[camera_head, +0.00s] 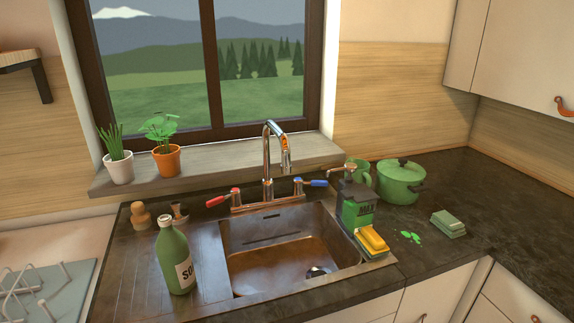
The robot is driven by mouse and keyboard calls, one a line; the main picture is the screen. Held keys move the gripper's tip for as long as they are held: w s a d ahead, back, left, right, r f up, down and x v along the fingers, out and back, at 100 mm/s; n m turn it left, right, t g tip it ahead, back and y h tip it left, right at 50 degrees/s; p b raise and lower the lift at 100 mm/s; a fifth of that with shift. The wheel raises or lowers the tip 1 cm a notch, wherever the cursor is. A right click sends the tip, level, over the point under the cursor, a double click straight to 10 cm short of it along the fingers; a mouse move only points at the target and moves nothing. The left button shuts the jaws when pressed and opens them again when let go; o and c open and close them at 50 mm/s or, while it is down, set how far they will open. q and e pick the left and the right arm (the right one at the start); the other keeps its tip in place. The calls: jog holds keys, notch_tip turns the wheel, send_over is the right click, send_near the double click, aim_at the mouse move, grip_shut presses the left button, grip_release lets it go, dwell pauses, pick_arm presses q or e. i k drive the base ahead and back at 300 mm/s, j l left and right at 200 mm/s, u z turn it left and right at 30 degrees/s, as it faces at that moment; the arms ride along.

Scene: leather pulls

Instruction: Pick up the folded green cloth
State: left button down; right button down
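The folded green cloth (448,223) is a small, flat, layered block with a paler top. It lies on the dark counter to the right of the sink, with bare counter around it. Neither of my grippers is in the head view, so where they are relative to the cloth cannot be seen.
Left of the cloth are green spots (411,237), a yellow sponge (372,240) and a soap dispenser (357,210). A lidded green pot (400,184) stands behind it. The sink (285,262), faucet (267,165) and green bottle (174,260) are farther left. The right counter (525,215) is clear.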

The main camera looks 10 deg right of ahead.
aim_at(446, 221)
jog(key=z, duration=1.5)
jog(key=i+l, duration=0.85)
jog(key=l, duration=0.2)
